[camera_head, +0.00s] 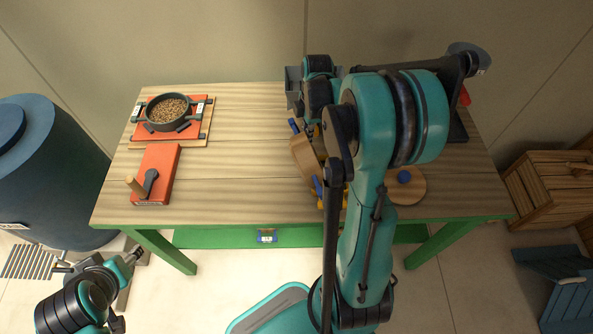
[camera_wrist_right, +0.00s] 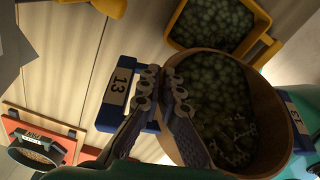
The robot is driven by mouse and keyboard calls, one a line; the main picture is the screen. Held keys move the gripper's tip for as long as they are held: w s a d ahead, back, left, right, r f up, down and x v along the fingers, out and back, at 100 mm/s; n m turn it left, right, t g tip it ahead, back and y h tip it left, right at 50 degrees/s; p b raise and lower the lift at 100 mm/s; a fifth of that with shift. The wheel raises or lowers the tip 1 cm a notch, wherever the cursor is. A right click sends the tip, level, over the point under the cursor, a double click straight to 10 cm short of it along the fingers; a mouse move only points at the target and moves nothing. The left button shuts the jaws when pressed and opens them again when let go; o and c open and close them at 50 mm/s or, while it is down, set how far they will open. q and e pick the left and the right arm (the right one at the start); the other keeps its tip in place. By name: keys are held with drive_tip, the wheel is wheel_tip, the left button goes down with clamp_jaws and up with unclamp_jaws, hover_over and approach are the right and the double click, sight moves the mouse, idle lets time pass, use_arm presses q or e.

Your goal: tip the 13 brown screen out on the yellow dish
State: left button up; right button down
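The brown screen (camera_wrist_right: 262,120) is a round wooden-walled sieve with blue handles, one labelled 13 (camera_wrist_right: 117,85), holding green beans. In the head view its tan wall (camera_head: 305,158) shows left of my right arm, which hides much of it. My right gripper (camera_wrist_right: 162,76) has its fingers close together at the screen's labelled side, one over the handle and one over the rim. A yellow dish (camera_wrist_right: 176,36) with green beans in it is beside the screen in the right wrist view. My left gripper (camera_head: 134,254) is low at the left, off the table, too small to judge.
A dark pan (camera_head: 150,117) of brown beans stands on an orange and wooden board at the table's back left. An orange box (camera_head: 160,160) lies in front of it. A round wooden board (camera_head: 416,187) is right of my arm. The table's left-middle (camera_head: 235,150) is clear.

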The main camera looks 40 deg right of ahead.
drive_tip(key=shift+d, duration=0.1)
drive_tip(key=shift+s+d+r+t+y+b, duration=0.1)
drive_tip(key=shift+s+d+t+y+b, duration=0.1)
drive_tip(key=shift+d+y, duration=0.3)
drive_tip(key=shift+s+d+r+t+y+b, duration=0.1)
drive_tip(key=shift+d+t+y, duration=0.15)
drive_tip(key=shift+y, duration=0.35)
drive_tip(key=shift+s+d+t+y+b, duration=0.2)
drive_tip(key=shift+d+t+y+b, duration=0.15)
drive_tip(key=shift+d+y+b, duration=0.65)
drive_tip(key=shift+a+r, duration=0.1)
drive_tip(key=shift+a, duration=0.2)
